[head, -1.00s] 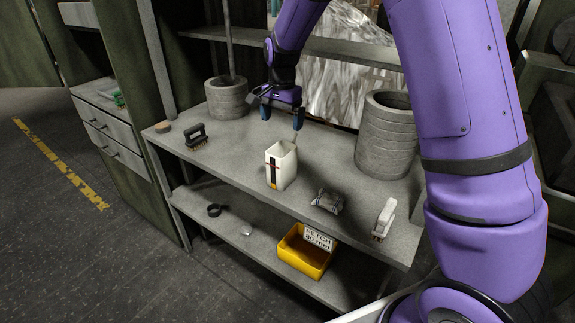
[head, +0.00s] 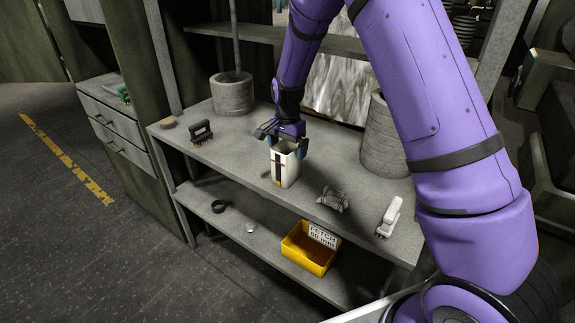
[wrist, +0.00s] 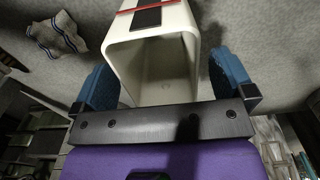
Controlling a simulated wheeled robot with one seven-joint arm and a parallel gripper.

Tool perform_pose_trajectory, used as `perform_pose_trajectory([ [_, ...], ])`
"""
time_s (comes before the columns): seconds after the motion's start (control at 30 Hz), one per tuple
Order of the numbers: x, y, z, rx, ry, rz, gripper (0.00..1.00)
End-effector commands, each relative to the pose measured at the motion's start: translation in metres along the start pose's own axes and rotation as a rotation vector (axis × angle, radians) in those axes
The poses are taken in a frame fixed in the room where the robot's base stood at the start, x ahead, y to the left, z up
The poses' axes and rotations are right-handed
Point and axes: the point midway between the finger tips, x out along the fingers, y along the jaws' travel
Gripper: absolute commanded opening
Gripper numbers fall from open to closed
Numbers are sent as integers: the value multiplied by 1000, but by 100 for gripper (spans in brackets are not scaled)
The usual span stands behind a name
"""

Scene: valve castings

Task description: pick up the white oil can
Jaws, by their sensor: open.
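The white oil can (head: 284,166) stands upright on the grey bench top, with a dark stripe and a small orange mark on its side. In the wrist view the white can (wrist: 152,52) shows its open top, with a red line and a dark patch on its outer face. My gripper (head: 284,143) is right above and behind the can's top. In the wrist view my gripper (wrist: 163,82) is open, with one blue finger on each side of the can. I cannot tell whether either finger touches it.
A bundled rag (head: 333,199) and a white-handled brush (head: 389,216) lie right of the can. A black-handled brush (head: 202,133) and a grey cylinder (head: 232,94) are left. A larger cylinder (head: 383,145) stands behind right. A yellow bin (head: 308,252) sits on the lower shelf.

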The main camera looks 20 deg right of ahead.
Motion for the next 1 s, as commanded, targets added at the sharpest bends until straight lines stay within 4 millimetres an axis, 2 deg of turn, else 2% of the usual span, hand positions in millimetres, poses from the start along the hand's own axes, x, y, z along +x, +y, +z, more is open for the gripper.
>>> perform_pose_trajectory([
  [0.1,11,0,0,0,-1,2,100],
  [0.37,13,0,0,-1,0,0,100],
  [0.47,13,0,0,-1,0,0,82],
  [0.7,13,0,0,-1,0,0,26],
  [1.0,11,0,0,-1,0,-1,25],
])
